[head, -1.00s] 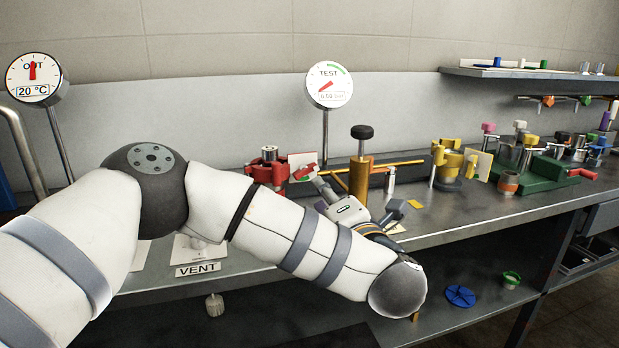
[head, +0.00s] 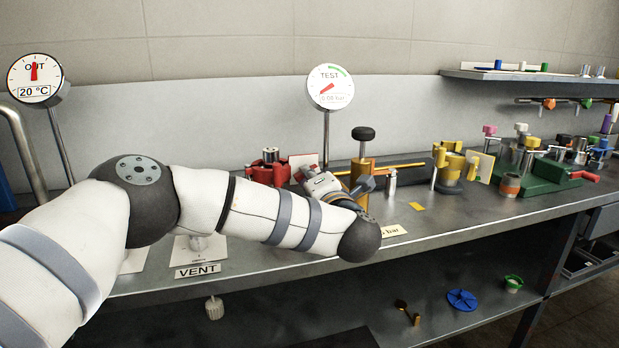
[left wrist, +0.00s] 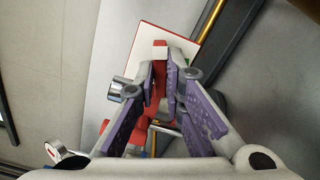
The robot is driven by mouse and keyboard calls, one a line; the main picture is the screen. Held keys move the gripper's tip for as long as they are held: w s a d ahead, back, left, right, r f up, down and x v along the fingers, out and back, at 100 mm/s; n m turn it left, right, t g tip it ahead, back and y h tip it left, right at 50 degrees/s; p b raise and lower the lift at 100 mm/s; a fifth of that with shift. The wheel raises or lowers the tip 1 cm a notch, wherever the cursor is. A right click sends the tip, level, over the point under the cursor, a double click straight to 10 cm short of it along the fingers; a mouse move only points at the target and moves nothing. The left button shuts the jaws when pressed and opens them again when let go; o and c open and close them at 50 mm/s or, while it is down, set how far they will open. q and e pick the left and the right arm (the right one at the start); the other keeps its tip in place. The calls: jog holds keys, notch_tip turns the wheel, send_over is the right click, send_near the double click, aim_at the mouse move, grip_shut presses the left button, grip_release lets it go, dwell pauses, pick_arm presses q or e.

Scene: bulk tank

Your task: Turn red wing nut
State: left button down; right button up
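A red wing nut assembly (head: 268,168) with upright red lobes stands on the bench at the back, left of the yellow post. In the left wrist view its red part (left wrist: 157,88) shows between my fingers, partly covered by them. My left gripper (head: 315,182) reaches in beside it from the right front; its fingertips are mostly hidden in the head view. In the left wrist view my left gripper (left wrist: 166,75) has its purple-padded fingers apart on either side of the red part. I cannot tell whether a finger touches it. My right gripper is not in view.
A yellow post with a black knob (head: 362,134) stands close right of my gripper. The TEST gauge (head: 330,87) rises behind. Yellow fittings (head: 452,168) and a green base (head: 545,172) stand farther right. A VENT sign (head: 197,271) is at the front edge.

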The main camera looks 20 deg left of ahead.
pick_arm(q)
jog(key=shift+r, duration=0.15)
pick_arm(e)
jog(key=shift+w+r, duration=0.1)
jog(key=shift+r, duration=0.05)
pick_arm(q)
jog(key=m+p, duration=0.3)
jog(key=m, duration=1.9)
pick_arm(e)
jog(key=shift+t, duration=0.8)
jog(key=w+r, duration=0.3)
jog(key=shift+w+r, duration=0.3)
pick_arm(q)
jog(key=c, duration=1.7)
grip_release()
